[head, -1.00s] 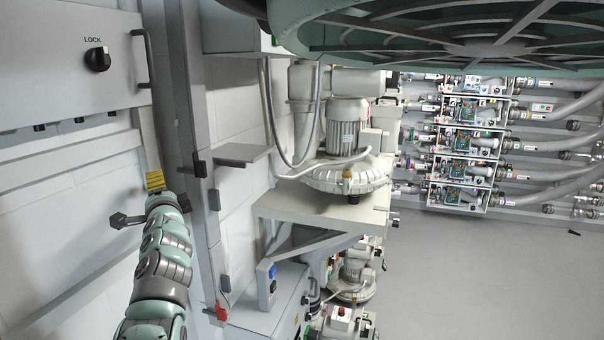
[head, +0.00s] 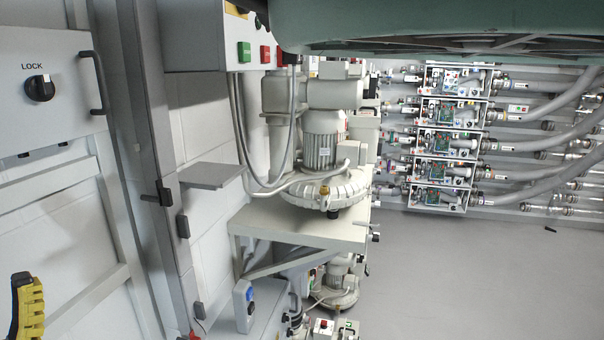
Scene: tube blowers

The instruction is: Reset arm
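A yellow and black ribbed part at the lower left edge looks like my gripper (head: 27,307). It stands in front of the white door frame on the left, and only one piece of it shows. Whether its fingers are apart or together cannot be seen. Nothing is visibly held in it. The rest of my arm is out of the frame.
On the left is a grey panel (head: 65,115) with a LOCK knob (head: 40,88) and a black handle (head: 98,82). A blower (head: 325,188) sits on a shelf (head: 300,228) in the middle. Racked tube modules (head: 440,145) line the back.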

